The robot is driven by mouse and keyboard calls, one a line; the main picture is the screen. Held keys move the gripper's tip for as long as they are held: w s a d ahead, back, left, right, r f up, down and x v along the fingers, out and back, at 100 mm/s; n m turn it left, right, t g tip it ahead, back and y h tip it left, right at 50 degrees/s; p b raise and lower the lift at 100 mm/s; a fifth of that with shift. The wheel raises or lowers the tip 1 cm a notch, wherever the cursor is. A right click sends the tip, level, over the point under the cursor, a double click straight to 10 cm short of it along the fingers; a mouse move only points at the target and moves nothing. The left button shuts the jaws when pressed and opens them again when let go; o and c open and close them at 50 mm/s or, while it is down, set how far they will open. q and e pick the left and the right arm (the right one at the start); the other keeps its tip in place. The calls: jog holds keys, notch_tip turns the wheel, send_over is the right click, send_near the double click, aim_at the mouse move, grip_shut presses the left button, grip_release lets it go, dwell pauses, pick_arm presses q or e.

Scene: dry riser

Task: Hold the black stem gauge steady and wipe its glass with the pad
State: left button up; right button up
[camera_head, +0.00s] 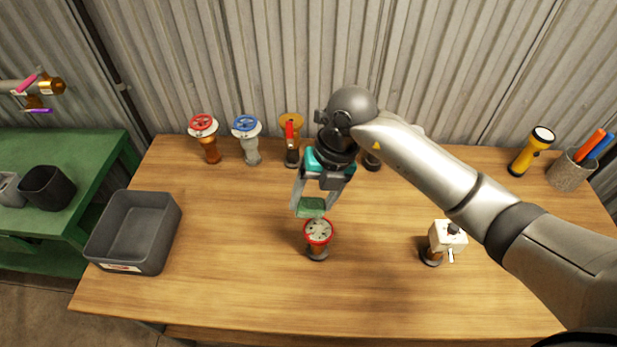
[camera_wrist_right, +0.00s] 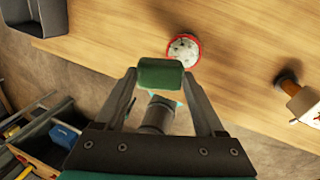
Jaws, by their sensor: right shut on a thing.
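My right gripper (camera_head: 322,190) is shut on a green pad (camera_head: 311,207), held just above and behind a red-rimmed gauge (camera_head: 318,231). The gauge stands upright on the table, with a pale face and dark marks; its short stem looks coppery above a grey foot, and I cannot make out a black stem. A dark-based item (camera_head: 372,162) behind my right gripper is mostly hidden. My left gripper is not in view.
A red-wheel valve (camera_head: 203,126), a blue-wheel valve (camera_head: 246,128) and a yellow red-lever fitting (camera_head: 291,131) stand at the back. A grey bin (camera_head: 132,266) is left, a white boxy fitting (camera_head: 447,236) right, a flashlight (camera_head: 532,150) far right. The front middle is clear.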

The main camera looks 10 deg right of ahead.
jog(key=shift+w+a+r+m+t, duration=0.15)
jog(key=shift+w+m+t, duration=0.2)
jog(key=shift+m, duration=0.65)
jog(key=b, duration=0.5)
send_over(311, 228)
notch_tip(311, 228, down, 6)
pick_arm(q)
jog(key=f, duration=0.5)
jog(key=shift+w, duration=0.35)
